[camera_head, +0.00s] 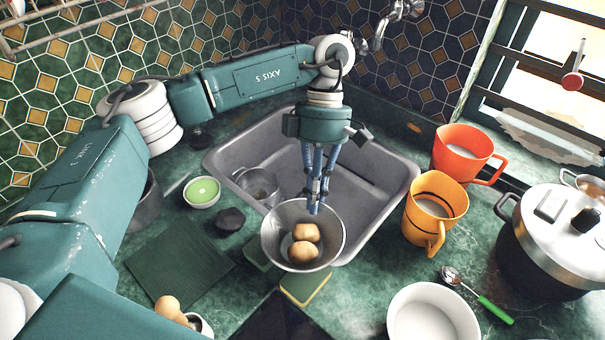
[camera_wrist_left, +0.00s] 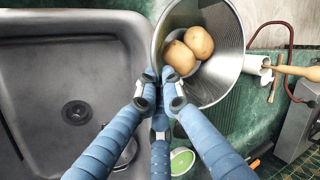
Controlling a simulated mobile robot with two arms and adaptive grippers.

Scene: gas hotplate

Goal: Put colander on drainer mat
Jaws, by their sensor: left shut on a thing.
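The colander (camera_head: 277,228) is a grey metal bowl with two round tan potatoes (camera_head: 304,243) in it. My left gripper (camera_head: 316,200) comes down from above and is shut on its far rim. The colander hangs over the near edge of the sink, and in the left wrist view it (camera_wrist_left: 232,65) is at the fingertips (camera_wrist_left: 165,88). The drainer mat (camera_head: 180,268) appears to be the dark green ribbed mat on the counter, left of the colander; its bare surface shows. My right gripper is not in view.
The grey sink (camera_head: 375,195) holds a metal pot (camera_head: 258,187). A green-filled bowl (camera_head: 202,191) and a dark lump (camera_head: 231,219) lie between sink and mat. Orange (camera_head: 436,208) and red (camera_head: 466,152) jugs, a white bowl (camera_head: 432,315) and a large pot (camera_head: 550,240) stand at right.

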